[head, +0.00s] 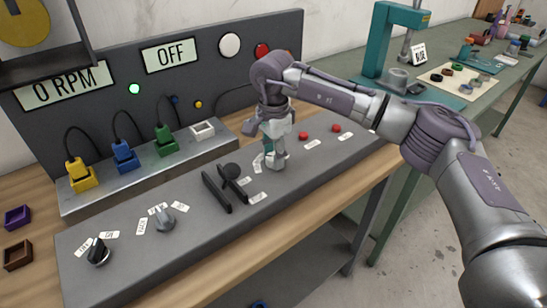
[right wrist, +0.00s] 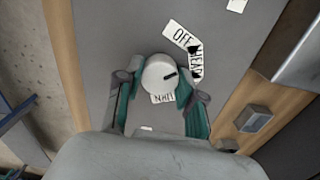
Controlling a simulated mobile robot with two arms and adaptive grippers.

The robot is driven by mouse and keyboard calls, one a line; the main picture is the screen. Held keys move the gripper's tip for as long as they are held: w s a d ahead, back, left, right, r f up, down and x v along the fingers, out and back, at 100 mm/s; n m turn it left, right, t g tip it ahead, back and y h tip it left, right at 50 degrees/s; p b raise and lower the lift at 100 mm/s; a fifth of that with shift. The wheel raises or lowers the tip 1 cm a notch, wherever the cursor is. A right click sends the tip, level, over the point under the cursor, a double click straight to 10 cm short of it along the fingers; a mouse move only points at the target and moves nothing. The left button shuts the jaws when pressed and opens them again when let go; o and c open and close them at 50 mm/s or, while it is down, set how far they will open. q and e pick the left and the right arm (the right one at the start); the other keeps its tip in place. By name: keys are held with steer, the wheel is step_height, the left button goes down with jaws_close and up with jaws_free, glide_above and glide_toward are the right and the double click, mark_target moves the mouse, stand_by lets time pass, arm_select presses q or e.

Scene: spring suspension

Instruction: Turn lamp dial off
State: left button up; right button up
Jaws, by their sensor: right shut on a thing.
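A pale round dial (right wrist: 155,76) with a dark pointer mark sits on the grey console top. In the right wrist view the mark points right, toward a partly covered label (right wrist: 196,62). An OFF label (right wrist: 180,36) lies above the dial and a third label (right wrist: 162,98) just below it. My right gripper (right wrist: 160,88) is shut on the dial, one finger on each side. In the head view my right gripper (head: 275,157) reaches down to the console and mostly hides the dial. My left gripper is not in view.
On the console (head: 200,255) are a black knob (head: 98,252), a grey knob (head: 162,217), a black lever (head: 230,185) and red buttons (head: 303,135). Panel displays read 0 RPM (head: 68,87) and OFF (head: 170,54). Colored plug blocks (head: 123,156) stand behind. A green press (head: 380,45) stands beyond.

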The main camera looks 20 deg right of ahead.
steer(key=n+b, duration=0.1)
steer(key=n, duration=0.4)
steer(key=shift+r, duration=0.1)
steer(key=shift+n, duration=0.3)
stand_by(0.4)
steer(key=o, duration=1.1)
steer(key=shift+o, duration=0.2)
step_height(320, 180, up, 12)
